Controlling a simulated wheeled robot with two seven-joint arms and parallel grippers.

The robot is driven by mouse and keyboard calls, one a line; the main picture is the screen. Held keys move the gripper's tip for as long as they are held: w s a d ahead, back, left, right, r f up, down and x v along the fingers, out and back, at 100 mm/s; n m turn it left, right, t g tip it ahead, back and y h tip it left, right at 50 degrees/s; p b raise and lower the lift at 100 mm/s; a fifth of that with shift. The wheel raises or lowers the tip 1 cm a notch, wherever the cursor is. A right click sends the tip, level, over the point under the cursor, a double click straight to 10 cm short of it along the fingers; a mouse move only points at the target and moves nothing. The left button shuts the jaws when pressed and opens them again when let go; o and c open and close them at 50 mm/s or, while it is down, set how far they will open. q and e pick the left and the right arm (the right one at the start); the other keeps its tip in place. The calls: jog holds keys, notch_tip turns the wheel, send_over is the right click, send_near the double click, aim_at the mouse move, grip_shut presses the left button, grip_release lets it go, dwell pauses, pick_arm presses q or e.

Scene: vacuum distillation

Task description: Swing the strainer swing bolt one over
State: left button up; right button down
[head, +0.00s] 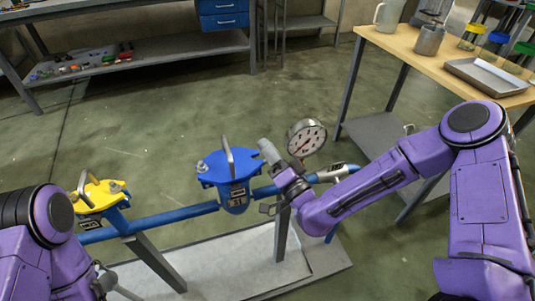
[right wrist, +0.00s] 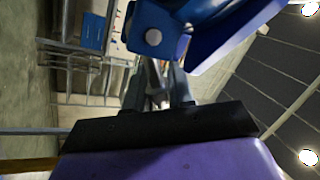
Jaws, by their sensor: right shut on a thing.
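The blue strainer (head: 236,196) has a flat blue lid (head: 222,168) with an upright grey loop handle and a label marked S1. A grey swing bolt (head: 201,167) shows at the lid's left edge. My right gripper (head: 262,184) is at the strainer's right side, and its fingers are largely hidden in the head view. In the right wrist view its fingers (right wrist: 160,88) are close together, shut on a small grey metal piece beside the blue body (right wrist: 170,35). This looks like the right swing bolt, though it is dark.
A pressure gauge (head: 306,138) stands just behind my right wrist. A blue pipe (head: 175,217) runs left to a yellow-lidded strainer (head: 99,195). A wooden-topped table (head: 440,70) with a metal tray (head: 487,76) stands at the right. Open floor lies behind the strainers.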

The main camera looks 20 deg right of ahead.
jog(key=shift+w+d+f+m+t+h+b, duration=0.1)
jog(key=shift+d+f+m+t+h+b, duration=0.25)
jog(key=shift+m+h+b, duration=0.85)
jog(key=shift+s+d+f+m+t+h+b, duration=0.15)
jog(key=shift+f+m+t+h+b, duration=0.35)
jog(key=shift+m+b, duration=1.55)
jog(key=shift+w+d+f+m+t+h+b, duration=0.2)
jog(key=shift+f+m+h+b, duration=0.4)
jog(key=shift+m+b, duration=1)
jog(key=shift+r, duration=0.1)
jog(key=c, duration=1.2)
grip_release()
